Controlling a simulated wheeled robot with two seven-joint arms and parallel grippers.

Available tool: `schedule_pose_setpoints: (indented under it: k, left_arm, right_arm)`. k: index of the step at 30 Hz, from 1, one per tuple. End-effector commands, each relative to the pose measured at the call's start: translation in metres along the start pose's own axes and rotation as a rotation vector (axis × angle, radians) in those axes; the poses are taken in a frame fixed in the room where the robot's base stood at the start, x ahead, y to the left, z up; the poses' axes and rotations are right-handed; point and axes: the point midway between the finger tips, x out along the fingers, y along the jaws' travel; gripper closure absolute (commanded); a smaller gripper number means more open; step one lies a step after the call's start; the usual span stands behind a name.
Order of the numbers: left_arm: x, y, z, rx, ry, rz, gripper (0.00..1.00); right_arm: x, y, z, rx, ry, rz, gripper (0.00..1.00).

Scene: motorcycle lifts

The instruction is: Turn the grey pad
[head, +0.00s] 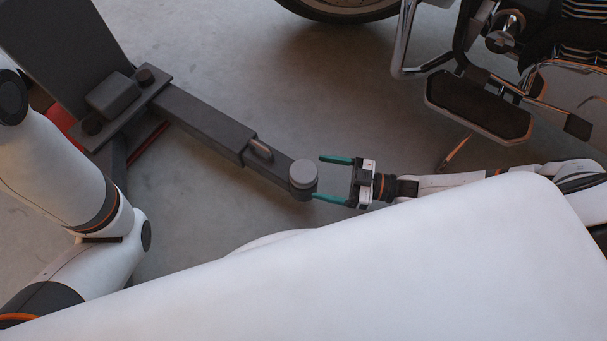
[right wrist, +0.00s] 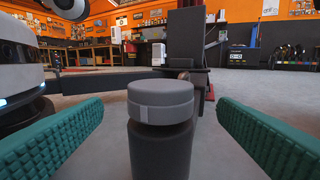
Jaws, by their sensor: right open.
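The grey pad (head: 303,173) is a round disc on top of a dark post at the end of a lift arm (head: 207,122). In the right wrist view the pad (right wrist: 160,101) is centred, with a small lighter mark on its side, above the dark cylinder (right wrist: 160,147). My right gripper (head: 334,178) has green fingers and is open. Its fingertips reach up to the pad, one on each side in the wrist view, with visible gaps and no contact seen. My left arm enters at the left; its gripper is not in view.
A motorcycle with a footboard (head: 478,106) and a wheel (head: 340,8) stands at the top right. The lift's dark column (head: 70,40) is at the upper left. The grey floor around the pad is clear. A workshop with benches shows far behind.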

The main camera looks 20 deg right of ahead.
Motion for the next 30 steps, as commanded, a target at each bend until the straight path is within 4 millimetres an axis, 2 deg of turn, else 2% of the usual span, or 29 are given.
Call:
schedule_pose_setpoints:
  k: [3, 9, 13, 21, 22, 30]
  left_arm:
    - [-0.013, -0.003, 0.004, 0.000, 0.001, 0.000, 0.25]
    - [-0.021, -0.004, 0.007, 0.000, 0.001, 0.000, 0.25]
    - [-0.023, -0.005, 0.008, 0.000, 0.001, 0.000, 0.25]
    - [-0.023, -0.005, 0.007, 0.000, 0.001, -0.001, 0.25]
    - [-0.023, -0.005, 0.007, 0.000, 0.001, -0.001, 0.25]
    - [-0.023, -0.005, 0.007, 0.000, 0.002, -0.001, 0.25]
  right_arm:
    - [0.024, 0.000, -0.003, 0.000, -0.004, 0.001, 0.18]
    - [0.050, -0.001, -0.002, 0.000, -0.001, -0.001, 0.18]
    - [0.058, 0.000, -0.001, -0.001, 0.000, -0.001, 0.18]
    - [0.059, 0.000, 0.000, 0.000, 0.001, -0.001, 0.18]
    - [0.059, 0.000, 0.000, 0.000, 0.001, -0.001, 0.20]
    - [0.058, 0.000, -0.001, 0.000, 0.001, -0.001, 0.62]
